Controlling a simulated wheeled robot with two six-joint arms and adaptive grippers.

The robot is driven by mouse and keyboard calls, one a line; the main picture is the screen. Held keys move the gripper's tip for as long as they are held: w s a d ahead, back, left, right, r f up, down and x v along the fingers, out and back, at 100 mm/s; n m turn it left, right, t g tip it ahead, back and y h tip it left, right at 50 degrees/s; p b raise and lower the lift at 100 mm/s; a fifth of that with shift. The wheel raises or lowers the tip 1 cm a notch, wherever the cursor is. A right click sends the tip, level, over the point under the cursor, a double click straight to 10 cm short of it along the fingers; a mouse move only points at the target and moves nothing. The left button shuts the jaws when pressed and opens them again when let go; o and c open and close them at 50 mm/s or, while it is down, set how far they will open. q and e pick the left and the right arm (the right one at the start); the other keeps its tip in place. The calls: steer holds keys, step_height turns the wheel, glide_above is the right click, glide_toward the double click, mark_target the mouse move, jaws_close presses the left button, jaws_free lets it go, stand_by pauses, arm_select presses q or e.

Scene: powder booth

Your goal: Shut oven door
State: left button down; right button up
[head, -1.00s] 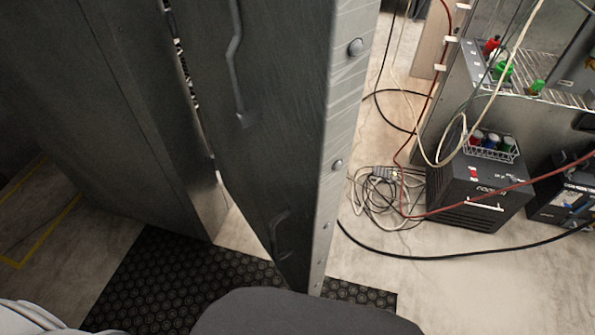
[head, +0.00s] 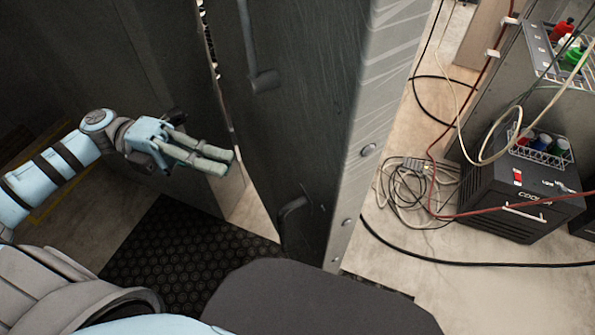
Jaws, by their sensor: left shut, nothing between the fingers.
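The dark grey oven door (head: 300,120) stands partly open in front of me, its lighter edge with round bolts facing right. A long bar handle (head: 252,50) runs down its face, and a smaller curved handle (head: 290,215) sits near its bottom. The oven body (head: 130,65) is to the left, with a narrow gap between it and the door. My left gripper (head: 231,162) is shut and empty, its fingers pointing right in front of that gap, left of the door. Whether it touches anything is not clear. My right gripper is out of view.
A black studded mat (head: 185,260) lies on the floor below the door. To the right are a black boxy machine (head: 525,185), a tangle of pale cables (head: 405,190) and a metal cart (head: 535,75) with bottles. Hoses cross the floor there.

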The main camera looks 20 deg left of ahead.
arm_select(q)
glide_toward(330, 178)
steer(key=s+d, duration=0.2)
steer(key=s, duration=0.1)
steer(key=shift+w+d+f, duration=0.1)
steer(key=shift+w+d, duration=1.25)
steer(key=shift+w, duration=0.2)
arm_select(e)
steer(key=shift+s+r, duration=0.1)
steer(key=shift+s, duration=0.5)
